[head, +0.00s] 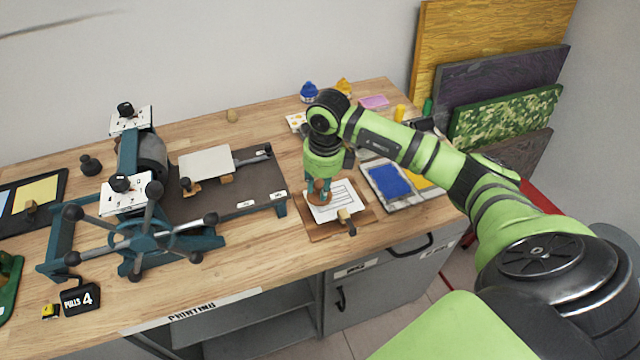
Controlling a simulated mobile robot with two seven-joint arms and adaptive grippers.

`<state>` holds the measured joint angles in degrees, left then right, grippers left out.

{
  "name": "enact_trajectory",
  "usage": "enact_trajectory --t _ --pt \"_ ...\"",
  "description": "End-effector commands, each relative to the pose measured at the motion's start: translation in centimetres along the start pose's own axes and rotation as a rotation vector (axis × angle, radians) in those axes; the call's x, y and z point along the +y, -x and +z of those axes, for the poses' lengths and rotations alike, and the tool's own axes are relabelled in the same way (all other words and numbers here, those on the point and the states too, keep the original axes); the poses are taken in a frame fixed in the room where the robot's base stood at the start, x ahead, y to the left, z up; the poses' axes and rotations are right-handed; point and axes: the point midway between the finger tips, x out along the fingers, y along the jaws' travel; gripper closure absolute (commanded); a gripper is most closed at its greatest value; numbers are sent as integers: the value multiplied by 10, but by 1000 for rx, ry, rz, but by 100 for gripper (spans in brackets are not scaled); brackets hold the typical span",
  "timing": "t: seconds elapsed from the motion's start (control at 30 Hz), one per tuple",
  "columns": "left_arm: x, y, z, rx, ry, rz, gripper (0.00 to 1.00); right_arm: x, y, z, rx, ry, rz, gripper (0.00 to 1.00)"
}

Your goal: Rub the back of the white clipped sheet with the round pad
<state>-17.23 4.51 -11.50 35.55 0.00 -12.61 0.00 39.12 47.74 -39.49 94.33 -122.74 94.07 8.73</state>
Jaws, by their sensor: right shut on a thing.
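The white clipped sheet (345,193) lies on a brown board (310,228) near the front edge of the wooden table. Dark lines show on it, and a small wooden clip (345,217) sits at its front edge. My right gripper (321,190) points down over the sheet's left part. It is shut on the round pad (317,199), a brown disc that is partly hidden by the fingers. The pad is at the sheet's surface; I cannot tell whether it presses on it. My left gripper is not in view.
A teal press (150,235) with a spoked wheel and a grey bed stands to the left. A tray with blue ink (388,181) lies right of the board. Blue and yellow pots stand behind. Coloured panels (505,105) lean on the wall at right. Bare tabletop lies in front of the press bed.

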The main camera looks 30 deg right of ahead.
Motion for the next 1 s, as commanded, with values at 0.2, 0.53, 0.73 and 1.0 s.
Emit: enact_trajectory --t 0.2,0.53,0.73,1.0 --pt "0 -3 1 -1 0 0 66 0 -3 0 -1 0 0 99" --pt "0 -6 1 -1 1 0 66 0 -7 0 -1 -1 -1 99" --pt "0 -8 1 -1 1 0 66 0 -8 -1 -1 -1 -1 99" --pt "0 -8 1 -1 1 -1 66 -1 -9 -2 1 0 -1 99"
